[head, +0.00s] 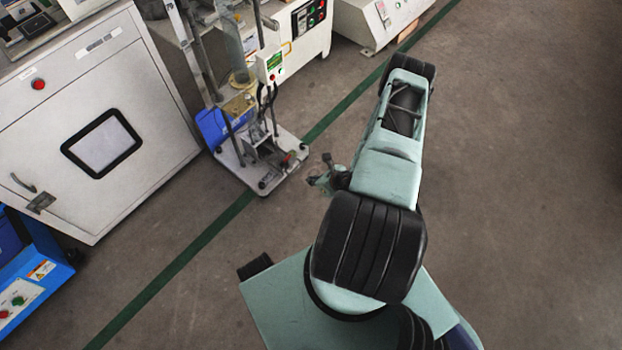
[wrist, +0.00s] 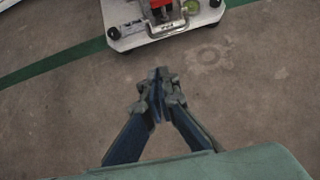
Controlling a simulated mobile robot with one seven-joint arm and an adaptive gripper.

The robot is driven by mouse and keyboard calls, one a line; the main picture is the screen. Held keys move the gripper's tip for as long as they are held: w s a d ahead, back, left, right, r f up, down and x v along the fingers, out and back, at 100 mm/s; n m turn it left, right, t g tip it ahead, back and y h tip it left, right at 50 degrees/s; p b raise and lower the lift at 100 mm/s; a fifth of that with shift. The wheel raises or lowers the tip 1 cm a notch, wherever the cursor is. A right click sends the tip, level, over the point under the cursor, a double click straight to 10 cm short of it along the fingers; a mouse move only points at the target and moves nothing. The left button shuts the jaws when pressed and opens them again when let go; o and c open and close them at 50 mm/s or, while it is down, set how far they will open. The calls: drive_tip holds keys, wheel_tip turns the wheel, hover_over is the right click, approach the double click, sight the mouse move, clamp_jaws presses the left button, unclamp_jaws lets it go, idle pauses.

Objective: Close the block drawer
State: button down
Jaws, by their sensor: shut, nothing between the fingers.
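No block drawer can be made out in either view. My gripper (wrist: 160,78) shows in the wrist view with its fingertips together and nothing between them, above bare floor. In the head view my gripper (head: 322,172) is partly hidden behind my arm, just right of a wheeled stand. It is apart from everything around it.
The wheeled stand (head: 243,172) with a white base is near my gripper; its base edge (wrist: 125,40) tops the wrist view. A large white cabinet (head: 60,150) and a blue machine (head: 40,270) stand left. White machines (head: 300,40) line the back. Floor at right is clear.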

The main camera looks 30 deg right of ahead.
drive_tip(key=w+r+b+x, duration=0.1)
drive_tip(key=b+x, duration=0.3)
drive_tip(key=x, duration=0.6)
drive_tip(key=shift+w+a+r, duration=0.2)
drive_tip(key=shift+w+a, duration=0.05)
drive_tip(key=shift+w, duration=0.2)
